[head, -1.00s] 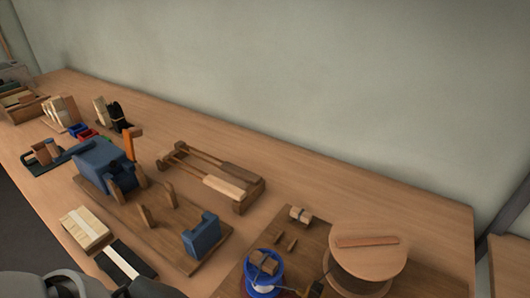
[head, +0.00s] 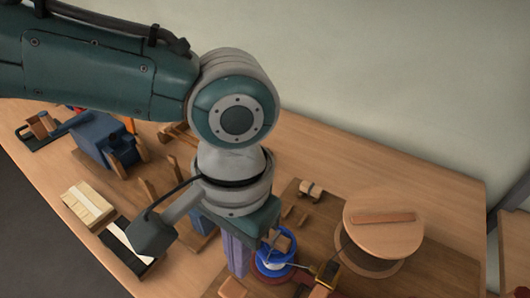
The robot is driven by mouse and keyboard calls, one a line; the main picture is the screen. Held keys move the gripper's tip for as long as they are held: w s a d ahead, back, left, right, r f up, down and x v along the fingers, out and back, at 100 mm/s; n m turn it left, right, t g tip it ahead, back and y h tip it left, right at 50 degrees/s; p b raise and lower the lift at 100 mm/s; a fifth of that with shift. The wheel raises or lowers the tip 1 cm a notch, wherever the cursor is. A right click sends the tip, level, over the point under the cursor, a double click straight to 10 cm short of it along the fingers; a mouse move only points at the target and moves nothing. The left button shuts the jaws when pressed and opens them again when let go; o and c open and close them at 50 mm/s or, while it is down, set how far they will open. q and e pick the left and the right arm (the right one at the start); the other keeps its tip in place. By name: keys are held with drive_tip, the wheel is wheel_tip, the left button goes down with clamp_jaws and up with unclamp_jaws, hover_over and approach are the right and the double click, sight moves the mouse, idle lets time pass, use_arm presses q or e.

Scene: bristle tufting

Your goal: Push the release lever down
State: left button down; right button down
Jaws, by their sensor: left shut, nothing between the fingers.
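An orange upright lever (head: 130,124), which looks like the release lever, stands beside the blue block (head: 99,140) on the wooden fixture at the left. My left arm hides its upper part. My left gripper (head: 237,262) points down to the right of this fixture, well apart from the lever. It is shut and empty, beside the blue-rimmed spool (head: 270,262). I cannot tell whether it touches anything there. My right gripper is not in view.
A bristle bundle (head: 88,204) and a black-and-white strip (head: 122,243) lie at the front left. The table's back right is clear.

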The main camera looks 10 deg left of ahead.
sight(236, 289)
use_arm(q)
drive_tip(key=shift+w+a, duration=0.35)
drive_tip(key=shift+a, duration=0.05)
drive_tip(key=f+b, duration=0.7)
drive_tip(key=shift+s+a, duration=0.1)
drive_tip(key=shift+s, duration=0.25)
